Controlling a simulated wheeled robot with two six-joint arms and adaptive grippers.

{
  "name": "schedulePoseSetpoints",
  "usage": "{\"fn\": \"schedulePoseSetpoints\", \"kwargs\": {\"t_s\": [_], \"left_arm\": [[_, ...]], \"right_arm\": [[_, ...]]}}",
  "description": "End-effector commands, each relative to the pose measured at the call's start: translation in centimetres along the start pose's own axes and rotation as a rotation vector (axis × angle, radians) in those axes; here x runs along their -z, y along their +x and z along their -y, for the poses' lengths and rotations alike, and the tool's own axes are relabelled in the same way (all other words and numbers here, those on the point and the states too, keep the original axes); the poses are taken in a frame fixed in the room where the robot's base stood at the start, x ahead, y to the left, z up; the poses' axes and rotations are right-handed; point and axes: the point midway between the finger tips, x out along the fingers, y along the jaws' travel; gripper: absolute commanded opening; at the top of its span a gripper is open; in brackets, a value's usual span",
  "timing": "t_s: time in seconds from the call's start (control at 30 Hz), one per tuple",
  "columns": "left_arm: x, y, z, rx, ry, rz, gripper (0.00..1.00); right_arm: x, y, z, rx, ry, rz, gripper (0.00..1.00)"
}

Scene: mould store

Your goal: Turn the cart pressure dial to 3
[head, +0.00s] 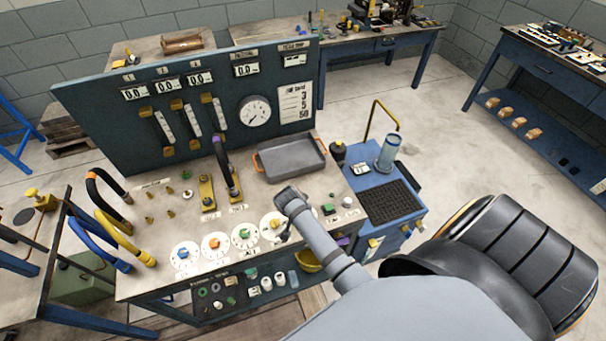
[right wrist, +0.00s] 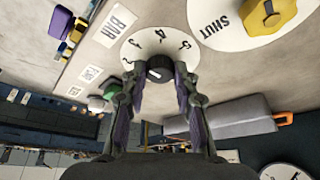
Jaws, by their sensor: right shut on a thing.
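The pressure dial (right wrist: 146,45) is a white disc with black numbers beside a BAR label (right wrist: 115,22) in the right wrist view. Its black knob (right wrist: 160,68) has a small white mark at its lower left; the number it points to is not clear. My right gripper (right wrist: 160,82) is shut on this knob, one finger on each side. In the head view my right gripper (head: 286,234) reaches down to the cart top (head: 165,220), and my arm hides most of the dial. My left gripper is not in view.
A yellow knob on a disc marked SHUT (right wrist: 228,20) is close beside the dial. Several coloured knobs line the cart's front. A grey tray (head: 290,158) lies behind my wrist.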

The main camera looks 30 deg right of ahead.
Motion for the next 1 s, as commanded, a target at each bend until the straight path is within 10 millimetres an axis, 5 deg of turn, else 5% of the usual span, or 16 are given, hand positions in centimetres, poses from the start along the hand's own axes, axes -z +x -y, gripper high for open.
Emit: {"fn": "schedulePoseSetpoints", "kwargs": {"t_s": [0.13,0.17,0.3,0.67,1.0], "left_arm": [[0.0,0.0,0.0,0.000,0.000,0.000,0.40],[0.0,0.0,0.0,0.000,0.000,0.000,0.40],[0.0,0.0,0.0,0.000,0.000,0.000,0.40],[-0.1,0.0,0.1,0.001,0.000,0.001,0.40],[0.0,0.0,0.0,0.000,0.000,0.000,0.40]], "right_arm": [[0.0,0.0,0.0,0.000,-0.001,0.001,0.00],[0.0,0.0,0.0,0.000,-0.001,0.000,0.32],[0.0,0.0,0.0,0.000,-0.001,0.000,0.51],[0.0,-0.5,0.0,0.002,-0.001,0.000,0.52],[-0.1,-6.5,0.1,0.003,0.001,0.001,0.52]]}}
